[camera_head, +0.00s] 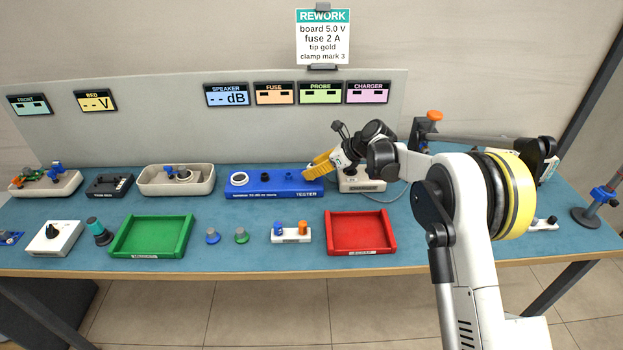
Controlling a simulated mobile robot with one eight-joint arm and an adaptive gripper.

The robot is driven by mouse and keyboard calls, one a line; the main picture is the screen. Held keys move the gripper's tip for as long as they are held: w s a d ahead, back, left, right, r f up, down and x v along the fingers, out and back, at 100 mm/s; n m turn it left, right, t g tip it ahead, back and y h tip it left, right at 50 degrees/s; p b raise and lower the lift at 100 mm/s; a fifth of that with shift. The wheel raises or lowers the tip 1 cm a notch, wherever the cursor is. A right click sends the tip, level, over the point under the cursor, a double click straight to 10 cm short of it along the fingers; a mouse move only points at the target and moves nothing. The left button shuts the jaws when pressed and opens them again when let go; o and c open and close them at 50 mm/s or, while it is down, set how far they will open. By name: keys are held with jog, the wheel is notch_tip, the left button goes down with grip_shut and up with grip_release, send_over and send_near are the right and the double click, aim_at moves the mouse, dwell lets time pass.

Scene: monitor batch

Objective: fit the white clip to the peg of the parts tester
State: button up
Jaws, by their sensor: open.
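The blue parts tester (275,190), labelled TESTER, lies at the back middle of the table. A white ring shape shows on its left end, and small dark round features stand along its top; I cannot tell which is the peg. My gripper (317,168), with yellow fingers, is open over the tester's right end. Whether it touches the tester is unclear, and nothing shows between its fingers.
A white box (362,186) with a cable stands right of the tester, partly behind my gripper. In front are a green tray (122,246), a red tray (330,240), two small knobs and a white holder (290,239). A rework sign (322,37) hangs above. Bare table lies between the rows.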

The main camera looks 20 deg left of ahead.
jog(key=s+d+r+n+t+h, duration=0.15)
jog(key=s+d+r, duration=0.25)
jog(key=d+r, duration=0.45)
jog(key=s+d+r+n+h, duration=0.1)
jog(key=s+d+r+n, duration=0.25)
jog(key=d+r, duration=0.45)
jog(key=s+d+r+n+t+h, duration=0.1)
jog(key=s+d+r+n+h, duration=0.2)
jog(key=s+d, duration=0.65)
jog(key=s+d+f+n+t+h, duration=0.1)
jog(key=s+d+f+n+h, duration=0.1)
jog(key=s+d+n, duration=0.4)
jog(key=s+d+f+n+t+h, duration=0.1)
jog(key=s+d+n, duration=0.5)
jog(key=s, duration=1)
notch_tip(320, 180, down, 2)
jog(key=d+h, duration=0.1)
jog(key=d, duration=0.1)
jog(key=shift+s+d+f+t, duration=0.25)
jog(key=shift+s+d+t, duration=0.1)
